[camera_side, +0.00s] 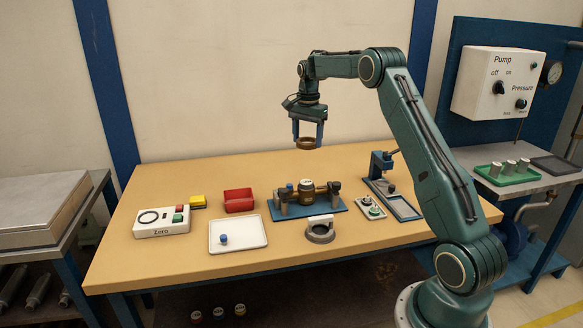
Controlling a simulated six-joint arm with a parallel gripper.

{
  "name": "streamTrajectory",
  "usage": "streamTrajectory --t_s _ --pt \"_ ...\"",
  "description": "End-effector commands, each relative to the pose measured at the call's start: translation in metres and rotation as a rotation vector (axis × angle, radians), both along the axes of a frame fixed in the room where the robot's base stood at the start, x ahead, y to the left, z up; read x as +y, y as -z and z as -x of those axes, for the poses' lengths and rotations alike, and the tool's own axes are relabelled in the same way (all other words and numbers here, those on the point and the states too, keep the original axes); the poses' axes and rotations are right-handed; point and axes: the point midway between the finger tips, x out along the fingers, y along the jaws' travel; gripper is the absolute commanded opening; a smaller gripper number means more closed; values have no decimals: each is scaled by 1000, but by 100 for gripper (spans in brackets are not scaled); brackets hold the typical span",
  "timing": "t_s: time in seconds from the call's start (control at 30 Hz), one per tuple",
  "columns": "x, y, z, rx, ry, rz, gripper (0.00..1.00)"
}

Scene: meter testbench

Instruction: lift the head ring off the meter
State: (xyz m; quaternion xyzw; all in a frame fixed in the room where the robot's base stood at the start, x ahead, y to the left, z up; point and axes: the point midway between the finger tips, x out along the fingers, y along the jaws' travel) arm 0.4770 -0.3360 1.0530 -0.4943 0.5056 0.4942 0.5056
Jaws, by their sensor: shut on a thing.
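The head ring (306,143) is a brass-coloured ring held between the blue fingers of my gripper (307,140). My gripper points down and is shut on the ring. The ring hangs in the air above the bench, clear of everything below it. The meter (306,191) is a brass body with a pale top, set in a fixture on a blue base plate (330,209) near the middle of the table. The ring is well above the meter, roughly over it in this view.
On the wooden table (180,258) are a white box marked Zero (160,221), a yellow block (198,201), a red bin (238,200), a white tray (226,247) with a blue item, a grey ring-shaped stand (320,231), a small tray (371,208) and a blue-framed device (391,190).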

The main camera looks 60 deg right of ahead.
Motion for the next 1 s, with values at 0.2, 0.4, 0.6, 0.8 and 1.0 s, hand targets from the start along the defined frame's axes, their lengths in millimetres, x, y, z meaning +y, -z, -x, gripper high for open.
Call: streamTrajectory --t_s 0.2,0.4,0.6,0.8,1.0 --pt "0 -29 0 -2 0 2 40" --pt "0 -39 0 -1 0 1 40" --pt "0 -40 0 0 0 0 40" --pt "0 -40 0 0 0 0 40" --pt "0 -39 0 0 -2 0 40"
